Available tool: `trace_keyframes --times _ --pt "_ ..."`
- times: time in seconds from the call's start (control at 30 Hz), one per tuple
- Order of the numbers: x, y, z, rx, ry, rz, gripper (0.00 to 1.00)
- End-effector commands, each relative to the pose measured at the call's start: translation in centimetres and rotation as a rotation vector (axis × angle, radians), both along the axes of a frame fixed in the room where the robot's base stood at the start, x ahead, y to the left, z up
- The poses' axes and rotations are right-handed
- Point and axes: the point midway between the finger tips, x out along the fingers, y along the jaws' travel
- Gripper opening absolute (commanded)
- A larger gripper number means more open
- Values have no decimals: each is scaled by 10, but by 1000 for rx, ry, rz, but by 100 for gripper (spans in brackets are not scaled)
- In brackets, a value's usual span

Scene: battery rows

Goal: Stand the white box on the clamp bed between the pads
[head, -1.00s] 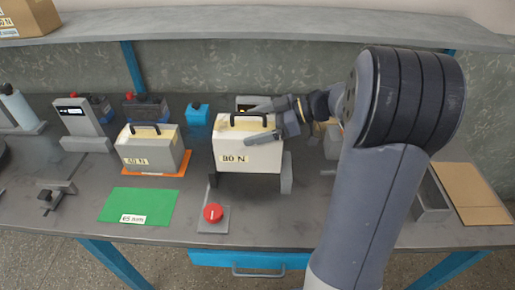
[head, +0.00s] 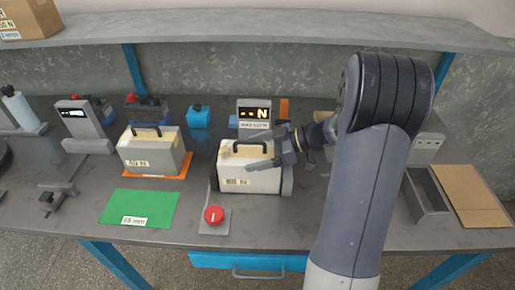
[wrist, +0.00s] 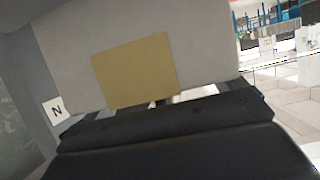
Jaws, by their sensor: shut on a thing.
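The white box (head: 249,180), with a dark top handle and a label on its front, stands roughly upright at the clamp. A grey clamp pad (head: 288,180) shows at its right and a dark clamp part (head: 213,178) at its left. The box hides most of the bed, so I cannot tell whether its bottom touches it. My gripper (head: 273,158) is shut on the box near its top right. In the wrist view, a pale face with a tan patch (wrist: 137,70) fills the area beyond my dark gripper; the fingertips are not clear there.
A red button (head: 213,215) sits in front of the clamp, and a display (head: 254,114) behind it. A second box (head: 152,152) stands on an orange mat at left. A green mat (head: 138,208) lies free in front. A grey open tray (head: 427,197) is at right.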

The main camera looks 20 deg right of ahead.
Motion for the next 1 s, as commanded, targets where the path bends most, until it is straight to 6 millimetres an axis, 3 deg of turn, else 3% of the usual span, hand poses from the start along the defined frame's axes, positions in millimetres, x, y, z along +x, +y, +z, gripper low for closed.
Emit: trace_keyframes --times 0.2,0.23,0.3,0.67,1.0 --pt "1 0 -2 2 -3 0 20" --pt "0 0 -2 0 0 0 93" --pt "0 0 -2 0 0 0 99" --pt "0 0 3 0 1 0 100" --pt "-16 -52 21 -1 -2 -3 100"
